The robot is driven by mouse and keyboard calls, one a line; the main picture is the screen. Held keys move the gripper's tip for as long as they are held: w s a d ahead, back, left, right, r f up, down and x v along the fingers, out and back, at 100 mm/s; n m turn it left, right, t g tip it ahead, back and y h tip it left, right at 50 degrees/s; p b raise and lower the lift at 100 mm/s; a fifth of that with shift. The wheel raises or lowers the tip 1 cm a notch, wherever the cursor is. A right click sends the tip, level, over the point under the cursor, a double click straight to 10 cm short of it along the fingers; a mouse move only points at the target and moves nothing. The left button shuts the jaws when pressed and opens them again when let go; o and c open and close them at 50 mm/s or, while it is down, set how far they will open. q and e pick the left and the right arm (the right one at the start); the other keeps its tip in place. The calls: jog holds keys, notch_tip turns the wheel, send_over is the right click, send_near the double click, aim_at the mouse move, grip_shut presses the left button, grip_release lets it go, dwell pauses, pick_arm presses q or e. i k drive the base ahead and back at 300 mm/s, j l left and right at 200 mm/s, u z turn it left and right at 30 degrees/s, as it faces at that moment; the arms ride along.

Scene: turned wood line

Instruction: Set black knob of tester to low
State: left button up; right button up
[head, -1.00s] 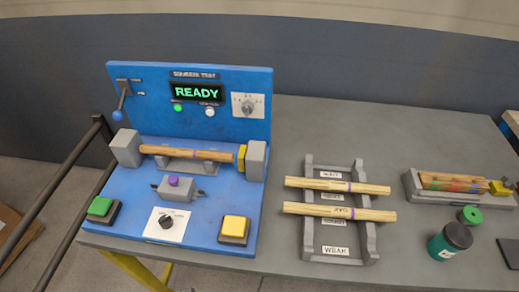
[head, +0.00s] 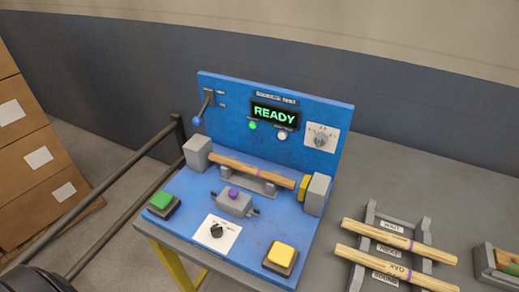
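The blue tester (head: 262,221) stands on the grey table, its screen (head: 275,114) reading READY in green. The black knob (head: 216,231) sits on a white plate (head: 229,242) at the tester's front, between a green button (head: 161,200) and a yellow button (head: 282,255). The marks around the knob are too small to read. A second, grey knob (head: 321,140) is on a white plate on the upright panel. A wooden rod (head: 252,170) lies between two grey end blocks. Neither gripper is in view.
A grey rack (head: 371,215) with two wooden rods (head: 385,263) stands right of the tester. A tray (head: 484,266) is cut off at the right edge. Dark rails (head: 120,200) and stacked cardboard boxes (head: 35,160) are at the left. Bare table lies behind the rack.

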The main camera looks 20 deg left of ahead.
aim_at(216, 231)
jog(key=u, duration=1.15)
